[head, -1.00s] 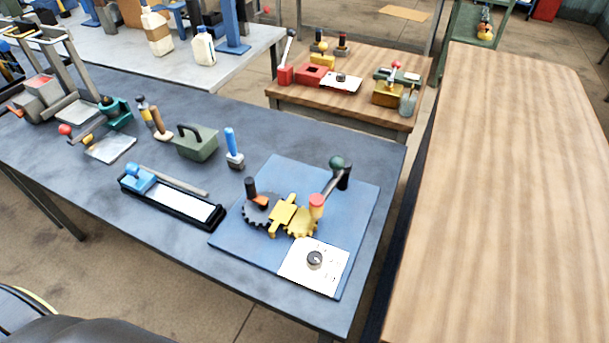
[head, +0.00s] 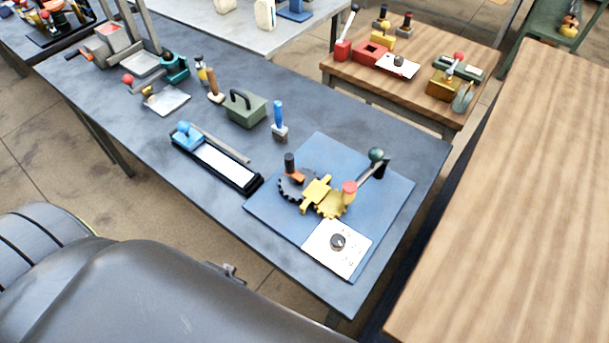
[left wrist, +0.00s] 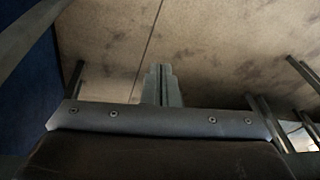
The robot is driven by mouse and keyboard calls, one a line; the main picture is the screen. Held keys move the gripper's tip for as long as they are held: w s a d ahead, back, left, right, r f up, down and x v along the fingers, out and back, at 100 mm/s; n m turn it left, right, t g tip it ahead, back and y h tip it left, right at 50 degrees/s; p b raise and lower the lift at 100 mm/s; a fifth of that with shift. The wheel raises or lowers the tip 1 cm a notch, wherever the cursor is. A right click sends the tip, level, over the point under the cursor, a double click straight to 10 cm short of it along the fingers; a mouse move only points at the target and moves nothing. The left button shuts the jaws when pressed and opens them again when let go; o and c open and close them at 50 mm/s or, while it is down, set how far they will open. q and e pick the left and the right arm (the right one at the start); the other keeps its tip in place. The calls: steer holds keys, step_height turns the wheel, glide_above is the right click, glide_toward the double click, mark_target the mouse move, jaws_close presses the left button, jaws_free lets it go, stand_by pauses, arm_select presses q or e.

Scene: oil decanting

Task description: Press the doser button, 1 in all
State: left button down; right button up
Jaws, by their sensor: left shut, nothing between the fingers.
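I cannot tell for certain which thing is the doser or its button. My left gripper (left wrist: 162,85) shows in the left wrist view, its fingers shut together and empty, with bare floor beyond. A large dark grey part, likely of my own arm, fills the lower left of the head view. On the dark table (head: 330,105), a blue board (head: 390,208) carries gears (head: 328,208), a red-topped post (head: 349,188), a green-knobbed lever (head: 376,155) and a white dial plate (head: 350,258). No gripper touches these. My right gripper is not in view.
A black tray with a white strip (head: 222,165), a green handled box (head: 246,108) and a blue-handled tool (head: 278,121) stand left of the board. A bare wooden table (head: 510,200) is at right; a small table (head: 350,78) with devices is behind. A pale bench (head: 220,33) is at the top.

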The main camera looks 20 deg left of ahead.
arm_select(q)
steer(key=w+d+r+t+p, duration=0.1)
steer(key=w+d+r+p, duration=0.1)
steer(key=r, duration=1)
steer(key=w+d+r+t+p, duration=0.1)
steer(key=w+d+r+p, duration=0.15)
steer(key=r, duration=0.95)
steer(key=w+d+r+m+h, duration=0.1)
steer(key=w+d+r+h, duration=0.3)
steer(key=w+d+r, duration=0.4)
steer(key=w+d+r+m+h, duration=0.2)
steer(key=w+d+r+h, duration=0.3)
steer(key=w+d+r, duration=0.3)
steer(key=w, duration=0.4)
steer(key=shift+w+d, duration=0.2)
steer(key=shift+f, duration=0.15)
